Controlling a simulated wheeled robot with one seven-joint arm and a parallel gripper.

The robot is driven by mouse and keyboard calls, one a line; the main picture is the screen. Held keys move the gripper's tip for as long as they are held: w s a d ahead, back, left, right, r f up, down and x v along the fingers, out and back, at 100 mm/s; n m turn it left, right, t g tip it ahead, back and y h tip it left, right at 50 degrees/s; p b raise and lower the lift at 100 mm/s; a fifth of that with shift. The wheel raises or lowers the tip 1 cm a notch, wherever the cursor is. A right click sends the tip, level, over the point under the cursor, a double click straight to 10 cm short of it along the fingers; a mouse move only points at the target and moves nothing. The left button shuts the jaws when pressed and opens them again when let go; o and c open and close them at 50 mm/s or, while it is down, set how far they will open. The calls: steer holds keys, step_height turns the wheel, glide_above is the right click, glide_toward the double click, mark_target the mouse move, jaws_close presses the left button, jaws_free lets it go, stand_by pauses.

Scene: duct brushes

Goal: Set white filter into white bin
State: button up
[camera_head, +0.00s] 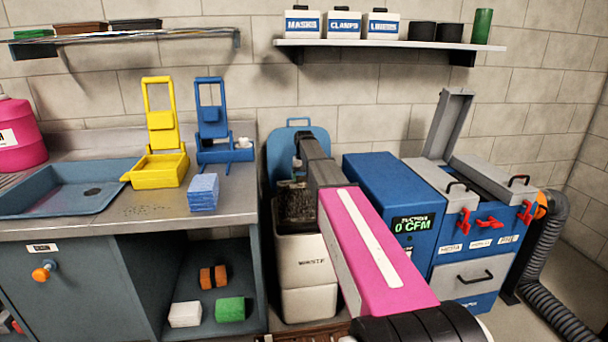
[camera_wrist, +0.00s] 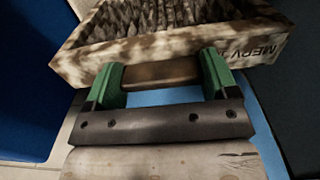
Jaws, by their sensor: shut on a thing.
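The white filter (camera_wrist: 90,68) has a dirty, brown-stained cream frame marked "MERV" and dark grey-brown pleats. My gripper (camera_wrist: 162,74) is shut on it, its green fingers on either side of a brown tab at the frame's edge. In the head view the filter (camera_head: 296,203) hangs pleats showing, over the open top of the white bin (camera_head: 304,262), partly behind my arm. The bin is marked "WASTE" and stands on the floor, its blue lid (camera_head: 282,146) raised behind it. I cannot tell whether the filter's lower edge is inside the rim.
A counter (camera_head: 236,205) with a sink, yellow and blue holders and a blue block stands left of the bin. A blue unit (camera_head: 380,200) reading "0 CFM" stands close on the right, with a grey hose (camera_head: 548,290) beyond. Wall shelves hang above.

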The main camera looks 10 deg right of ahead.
mark_target(304, 216)
steer(key=shift+f, duration=10.55)
steer(key=o, duration=1.3)
step_height(304, 216, up, 16)
steer(key=shift+f, duration=0.1)
